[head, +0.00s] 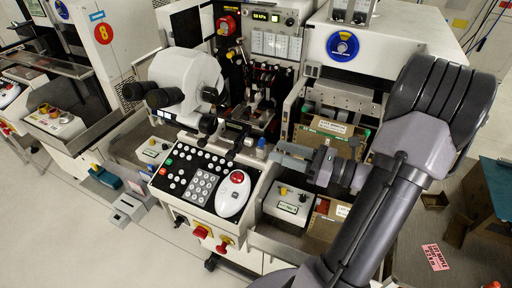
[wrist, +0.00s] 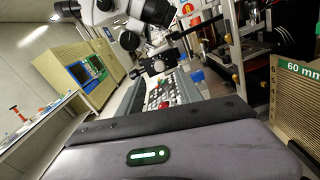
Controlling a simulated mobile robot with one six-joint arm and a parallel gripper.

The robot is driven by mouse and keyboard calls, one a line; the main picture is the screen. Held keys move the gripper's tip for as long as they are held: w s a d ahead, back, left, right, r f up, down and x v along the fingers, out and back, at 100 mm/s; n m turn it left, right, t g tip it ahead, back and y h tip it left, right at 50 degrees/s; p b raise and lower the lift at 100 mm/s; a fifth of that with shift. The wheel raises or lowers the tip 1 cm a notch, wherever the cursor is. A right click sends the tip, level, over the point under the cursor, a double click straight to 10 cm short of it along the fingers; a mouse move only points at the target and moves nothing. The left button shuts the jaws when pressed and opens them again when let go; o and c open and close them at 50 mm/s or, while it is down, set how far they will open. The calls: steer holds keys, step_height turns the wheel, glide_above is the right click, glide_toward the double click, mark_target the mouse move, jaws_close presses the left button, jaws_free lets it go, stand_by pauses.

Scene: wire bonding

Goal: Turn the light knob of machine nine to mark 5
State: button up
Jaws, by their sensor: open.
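A small cream control box (head: 291,214) with a green-edged label stands right of the keypad console in the head view. A similar box (head: 153,150) stands left of the console. No readable number nine shows, so I cannot tell which box belongs to machine nine. My gripper (head: 284,156) is open and empty, reaching left from my wrist, above and behind the right-hand box. It appears apart from the knobs. The wrist view does not clearly show the fingertips or a light knob.
The keypad console (head: 172,190) with a red-and-white mouse-like control (head: 233,190) lies left of the box. A white microscope (head: 186,75) stands behind it. Cardboard boxes (head: 322,226) crowd the right. A 60 mm crate (wrist: 298,110) stands close at right in the wrist view.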

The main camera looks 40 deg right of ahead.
mark_target(252, 142)
steer(key=b+x, duration=0.1)
steer(key=x, duration=0.6)
steer(key=shift+w, duration=0.1)
steer(key=shift+c, duration=0.2)
jaws_close()
